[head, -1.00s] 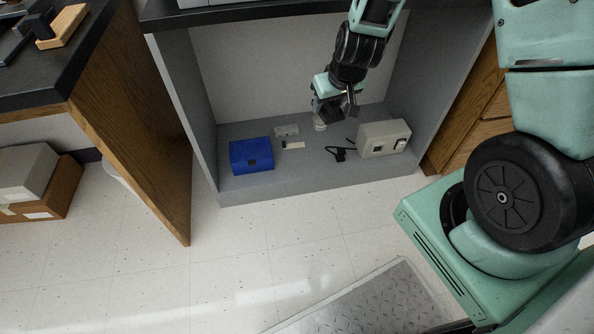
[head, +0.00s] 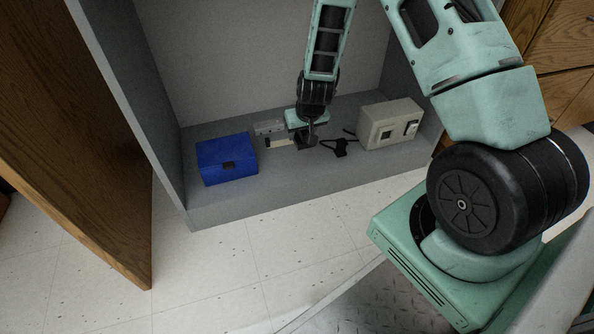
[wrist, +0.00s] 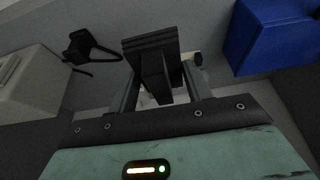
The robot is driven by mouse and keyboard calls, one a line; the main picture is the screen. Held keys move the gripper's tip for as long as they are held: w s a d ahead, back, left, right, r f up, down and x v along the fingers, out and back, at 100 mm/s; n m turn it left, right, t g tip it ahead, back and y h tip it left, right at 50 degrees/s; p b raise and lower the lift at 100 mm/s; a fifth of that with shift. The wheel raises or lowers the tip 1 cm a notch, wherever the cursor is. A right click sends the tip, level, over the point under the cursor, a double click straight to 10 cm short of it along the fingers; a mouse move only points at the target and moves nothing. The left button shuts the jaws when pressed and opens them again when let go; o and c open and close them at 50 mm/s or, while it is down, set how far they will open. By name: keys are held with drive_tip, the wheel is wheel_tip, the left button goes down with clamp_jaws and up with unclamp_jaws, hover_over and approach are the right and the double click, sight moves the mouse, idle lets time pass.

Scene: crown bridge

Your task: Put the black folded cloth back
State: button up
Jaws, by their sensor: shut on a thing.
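The black folded cloth (wrist: 152,50) is between the fingers of my gripper (wrist: 160,90) in the wrist view, with dark layered edges facing the camera. My gripper is shut on it. In the head view my gripper (head: 307,140) is inside the grey open cabinet (head: 300,182), low over its floor, between the blue box and the beige box. The cloth is a small dark patch there, and I cannot tell whether it touches the floor.
A blue box (head: 226,160) stands left and a beige box (head: 390,124) right. A black item with a cable (head: 340,148) lies just right of my gripper. A pale block (head: 278,143) and a clear white item (head: 268,127) lie left. The cabinet's front floor strip is clear.

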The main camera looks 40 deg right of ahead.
sight(300, 161)
drive_tip(key=shift+w+d+f, duration=0.1)
drive_tip(key=shift+w+f, duration=0.1)
drive_tip(key=shift+f, duration=0.4)
wheel_tip(300, 161, down, 10)
drive_tip(key=b, duration=0.7)
drive_tip(key=o, duration=0.9)
drive_tip(key=shift+o, duration=0.2)
drive_tip(key=shift+r, duration=0.15)
